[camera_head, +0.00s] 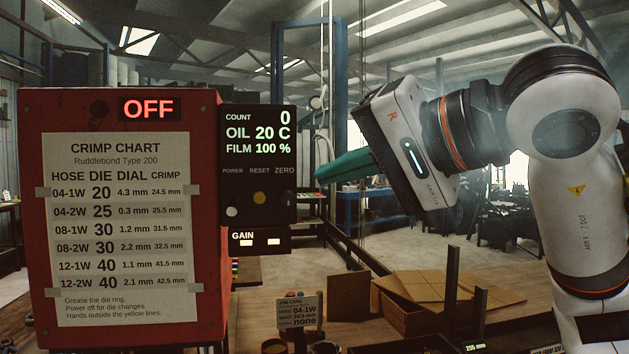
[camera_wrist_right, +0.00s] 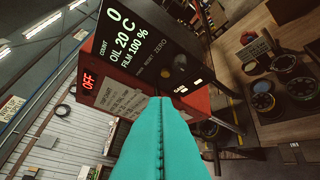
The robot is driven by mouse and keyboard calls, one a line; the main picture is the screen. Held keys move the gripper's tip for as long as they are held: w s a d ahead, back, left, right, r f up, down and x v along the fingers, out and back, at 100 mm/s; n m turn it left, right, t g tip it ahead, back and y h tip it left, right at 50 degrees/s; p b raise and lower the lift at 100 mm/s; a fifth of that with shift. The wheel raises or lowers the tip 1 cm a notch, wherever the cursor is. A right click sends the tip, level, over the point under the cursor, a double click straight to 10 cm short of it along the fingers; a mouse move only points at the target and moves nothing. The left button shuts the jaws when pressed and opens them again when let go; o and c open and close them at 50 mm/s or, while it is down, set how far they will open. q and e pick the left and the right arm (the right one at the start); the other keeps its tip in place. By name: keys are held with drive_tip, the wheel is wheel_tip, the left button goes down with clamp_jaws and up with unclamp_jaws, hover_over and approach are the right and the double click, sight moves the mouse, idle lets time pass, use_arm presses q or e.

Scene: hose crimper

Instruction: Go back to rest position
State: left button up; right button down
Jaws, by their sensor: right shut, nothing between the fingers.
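My right gripper (camera_head: 318,176) comes in from the right in the head view, with teal fingers pressed together and nothing between them. Its tips point left at the dark control panel (camera_head: 243,150) and appear just right of the panel's edge, apart from it. In the right wrist view the closed teal fingers (camera_wrist_right: 160,100) point up towards the panel (camera_wrist_right: 140,38) and the red crimper box. The red crimper (camera_head: 30,200) shows OFF in lit red letters. The panel reads count 0, oil 20 C, film 100 %. My left gripper is not in view.
A crimp chart (camera_head: 120,230) is taped on the crimper. A job card (camera_head: 298,314) stands on the bench below. In the right wrist view, several round dies (camera_wrist_right: 284,62) lie on the wooden bench.

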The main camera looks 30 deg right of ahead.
drive_tip(key=shift+s+d, duration=0.2)
drive_tip(key=shift+d, duration=0.05)
drive_tip(key=shift+a, duration=0.15)
